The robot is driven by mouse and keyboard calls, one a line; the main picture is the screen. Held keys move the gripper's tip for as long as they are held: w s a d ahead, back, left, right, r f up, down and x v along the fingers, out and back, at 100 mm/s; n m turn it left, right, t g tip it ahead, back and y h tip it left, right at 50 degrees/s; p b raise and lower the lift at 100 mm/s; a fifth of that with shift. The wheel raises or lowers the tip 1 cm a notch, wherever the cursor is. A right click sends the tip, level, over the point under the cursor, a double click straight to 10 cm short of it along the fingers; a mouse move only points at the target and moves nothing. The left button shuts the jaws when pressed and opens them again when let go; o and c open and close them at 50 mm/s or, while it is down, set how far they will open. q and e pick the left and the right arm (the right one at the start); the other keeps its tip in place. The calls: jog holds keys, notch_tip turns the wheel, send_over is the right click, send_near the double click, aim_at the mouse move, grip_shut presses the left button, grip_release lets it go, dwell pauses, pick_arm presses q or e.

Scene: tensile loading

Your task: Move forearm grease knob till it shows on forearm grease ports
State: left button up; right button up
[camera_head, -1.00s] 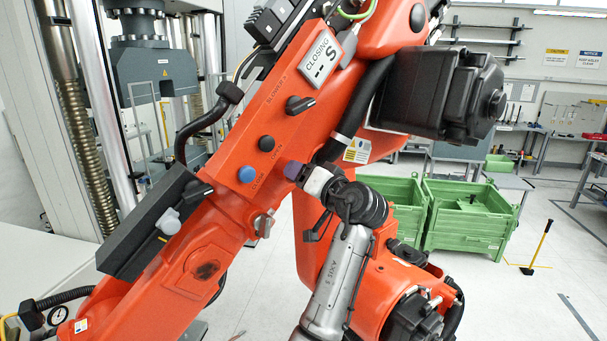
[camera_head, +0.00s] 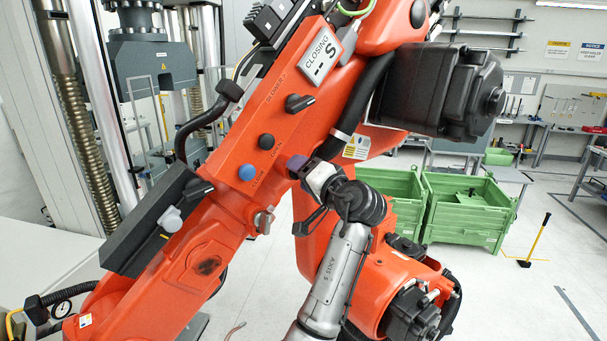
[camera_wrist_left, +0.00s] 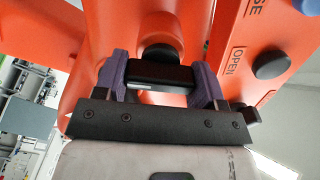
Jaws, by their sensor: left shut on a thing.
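My left gripper (camera_head: 297,165) comes up from below, its purple fingers against the orange forearm (camera_head: 225,190) just right of the black OPEN button (camera_head: 266,142). In the left wrist view the fingers are shut on a black knob (camera_wrist_left: 158,74), one on each side of its bar. This knob is hidden behind the fingers in the head view. I take it to be the forearm grease knob. Its position marks and any "grease ports" wording are covered or cannot be read. My right gripper is not in view.
The blue CLOSE button (camera_head: 246,172) and another black knob (camera_head: 299,104) are close by on the forearm. A small display (camera_head: 326,62) reads CLOSING. The testing machine (camera_head: 150,70) stands behind at left. Green crates (camera_head: 465,225) and open floor are at right.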

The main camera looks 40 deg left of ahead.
pick_arm(q)
jog(key=o, duration=0.9)
jog(key=shift+b+v, duration=2.55)
jog(key=shift+v, duration=4.4)
